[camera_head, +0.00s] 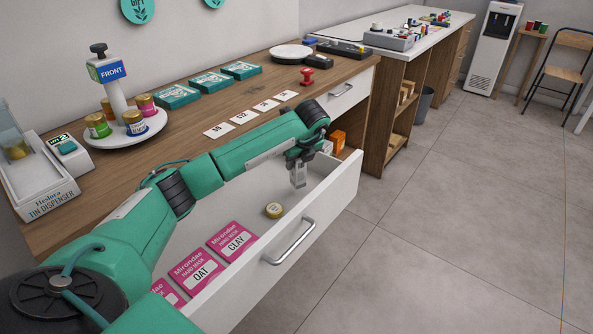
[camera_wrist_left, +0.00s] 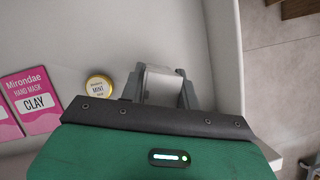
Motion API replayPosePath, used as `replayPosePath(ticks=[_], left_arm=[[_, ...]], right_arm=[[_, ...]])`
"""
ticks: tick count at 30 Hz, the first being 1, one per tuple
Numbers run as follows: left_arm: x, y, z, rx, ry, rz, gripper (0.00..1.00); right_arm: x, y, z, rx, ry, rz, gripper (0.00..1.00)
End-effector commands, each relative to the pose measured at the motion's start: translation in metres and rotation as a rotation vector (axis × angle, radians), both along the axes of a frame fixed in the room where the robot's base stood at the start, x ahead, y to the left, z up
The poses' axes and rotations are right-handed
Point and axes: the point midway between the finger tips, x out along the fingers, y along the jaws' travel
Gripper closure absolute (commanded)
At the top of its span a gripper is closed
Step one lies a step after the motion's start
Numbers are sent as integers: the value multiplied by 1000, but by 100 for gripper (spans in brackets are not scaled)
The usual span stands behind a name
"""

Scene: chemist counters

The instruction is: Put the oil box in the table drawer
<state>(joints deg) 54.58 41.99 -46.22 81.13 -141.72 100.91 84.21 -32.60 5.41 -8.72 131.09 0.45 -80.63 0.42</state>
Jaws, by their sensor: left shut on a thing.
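My left gripper (camera_head: 297,166) reaches over the open table drawer (camera_head: 335,205) from the left. It is shut on a pale grey-white box, likely the oil box (camera_wrist_left: 161,86), which shows between the fingers in the left wrist view. In the head view the box is mostly hidden by the gripper, and no label can be read. The gripper is over the drawer's interior, near its far end; I cannot tell whether the box touches the drawer floor. My right gripper is not in view.
Pink hand mask packets (camera_head: 231,240) and a gold-lidded mint tin (camera_head: 274,210) lie in the drawer. An orange box (camera_head: 338,141) is at its far end. The drawer front has a metal handle (camera_head: 290,243). A round tin stand (camera_head: 126,128) and green boxes (camera_head: 210,82) stand on the counter.

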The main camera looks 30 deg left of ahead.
Motion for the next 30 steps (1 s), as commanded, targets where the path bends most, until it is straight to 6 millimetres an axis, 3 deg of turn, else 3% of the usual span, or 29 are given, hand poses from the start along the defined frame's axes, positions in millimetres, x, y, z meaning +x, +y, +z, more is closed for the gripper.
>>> replayPosePath(ticks=[6, 17, 18, 21, 30], left_arm=[[-1, 0, -33, -1, 3, 1, 90], [0, 0, -37, 0, 1, 0, 90], [0, 0, -37, 0, 1, 0, 64], [0, 0, -37, 0, 1, 0, 46], [0, 0, -35, 0, 1, 0, 46]], right_arm=[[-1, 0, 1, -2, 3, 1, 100], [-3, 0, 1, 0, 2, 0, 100], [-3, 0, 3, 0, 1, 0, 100], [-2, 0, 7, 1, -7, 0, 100], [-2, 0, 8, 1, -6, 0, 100]])
